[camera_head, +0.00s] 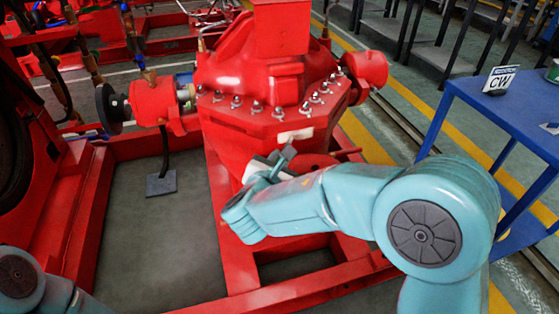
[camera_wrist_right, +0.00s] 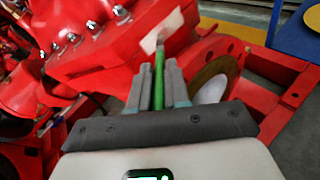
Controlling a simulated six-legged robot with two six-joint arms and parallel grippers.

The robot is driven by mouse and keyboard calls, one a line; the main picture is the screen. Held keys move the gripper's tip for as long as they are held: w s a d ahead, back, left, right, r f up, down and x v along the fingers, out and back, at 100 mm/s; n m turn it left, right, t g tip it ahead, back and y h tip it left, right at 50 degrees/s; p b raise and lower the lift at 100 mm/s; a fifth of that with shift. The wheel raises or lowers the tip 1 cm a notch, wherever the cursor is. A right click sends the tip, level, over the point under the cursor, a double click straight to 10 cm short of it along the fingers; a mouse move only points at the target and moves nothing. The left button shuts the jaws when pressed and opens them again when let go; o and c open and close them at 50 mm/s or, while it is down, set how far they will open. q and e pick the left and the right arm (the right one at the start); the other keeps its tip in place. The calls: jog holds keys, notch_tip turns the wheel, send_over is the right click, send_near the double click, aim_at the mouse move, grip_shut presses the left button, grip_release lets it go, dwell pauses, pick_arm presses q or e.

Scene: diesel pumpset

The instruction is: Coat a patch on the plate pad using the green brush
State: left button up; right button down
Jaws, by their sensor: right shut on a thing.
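The plate pad (camera_head: 295,135) is a small cream rectangle on the front of the red pump housing, below a row of bolts. It also shows near the top of the right wrist view (camera_wrist_right: 172,27). My right gripper (camera_head: 284,160) is just below the pad and shut on the green brush (camera_wrist_right: 158,85). The brush points up, and its tip overlaps the pad's lower left in the wrist view. I cannot tell whether it touches. My left gripper is out of view; only part of that arm shows at lower left.
The red pump housing (camera_head: 265,85) stands on a red frame (camera_head: 82,215), with pipes and a flange to the left. A blue table (camera_head: 515,125) at right carries a CW sign (camera_head: 499,80) and a green item (camera_head: 553,72). Open floor shows between the frame's beams.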

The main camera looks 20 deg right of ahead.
jog(key=shift+w, duration=0.6)
jog(key=shift+b, duration=0.45)
dwell(1.0)
